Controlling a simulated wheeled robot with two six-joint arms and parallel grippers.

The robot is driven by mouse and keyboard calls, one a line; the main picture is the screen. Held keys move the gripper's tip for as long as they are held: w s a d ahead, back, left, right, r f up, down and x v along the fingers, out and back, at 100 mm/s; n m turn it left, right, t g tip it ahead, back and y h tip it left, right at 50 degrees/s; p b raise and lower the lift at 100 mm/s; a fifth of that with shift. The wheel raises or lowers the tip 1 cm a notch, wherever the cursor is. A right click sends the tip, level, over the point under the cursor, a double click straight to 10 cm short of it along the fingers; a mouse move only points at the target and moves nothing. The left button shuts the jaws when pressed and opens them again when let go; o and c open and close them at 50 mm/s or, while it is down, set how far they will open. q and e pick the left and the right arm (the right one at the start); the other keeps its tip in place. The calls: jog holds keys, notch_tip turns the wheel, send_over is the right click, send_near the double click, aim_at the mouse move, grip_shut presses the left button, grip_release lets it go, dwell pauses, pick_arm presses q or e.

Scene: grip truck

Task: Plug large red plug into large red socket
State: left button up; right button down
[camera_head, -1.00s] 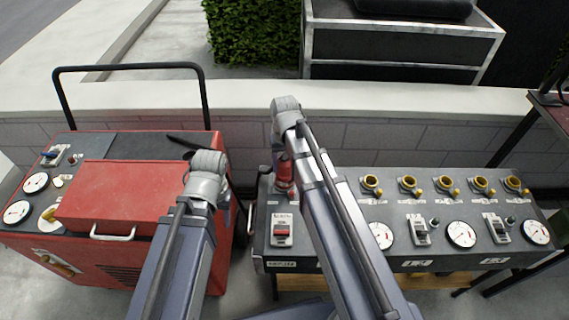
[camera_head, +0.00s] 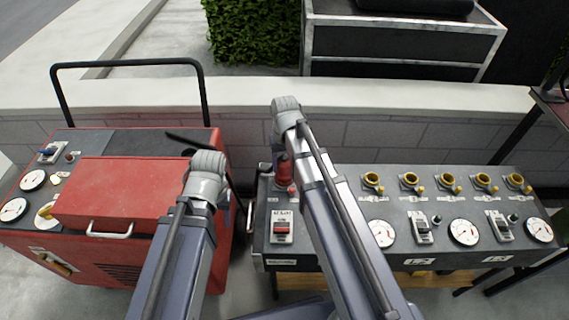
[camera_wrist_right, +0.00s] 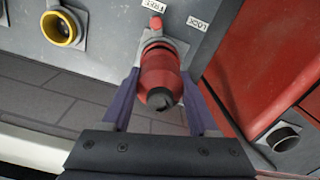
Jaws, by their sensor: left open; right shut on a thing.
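The large red plug (camera_wrist_right: 160,82) has a dark rounded end and is held between the two purple fingers of my right gripper (camera_wrist_right: 163,96). It sits in line with the large red socket (camera_wrist_right: 172,40) on the grey panel and appears to meet it; the depth of the fit is hard to tell.
The grey panel table (camera_head: 335,252) carries yellow sockets (camera_head: 411,179), gauges and switches. A small red lever (camera_wrist_right: 156,22) sits by the socket between FREE and LOCK labels. The red cart (camera_head: 120,190) stands at left with a black handle. A low wall (camera_head: 390,95) runs behind.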

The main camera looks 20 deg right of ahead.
aim_at(285, 157)
jog(key=shift+f+b, duration=0.75)
jog(key=shift+f, duration=0.05)
jog(key=shift+c, duration=0.4)
grip_release()
jog(key=shift+o, duration=0.4)
jog(key=shift+r, duration=0.1)
jog(key=shift+r+p, duration=2.45)
jog(key=shift+p, duration=0.15)
jog(key=s+a+r+n+p, duration=0.2)
jog(key=s+a+r+p, duration=0.2)
jog(key=s, duration=0.3)
jog(key=s+a+r+n+h+p, duration=0.1)
jog(key=s+a+r+n+p, duration=0.1)
jog(key=s+a+r+p, duration=0.2)
jog(key=s+a, duration=0.2)
jog(key=s, duration=0.1)
jog(key=shift+s+a+r+p, duration=0.15)
jog(key=shift+a+r+p, duration=0.15)
jog(key=shift+r, duration=0.1)
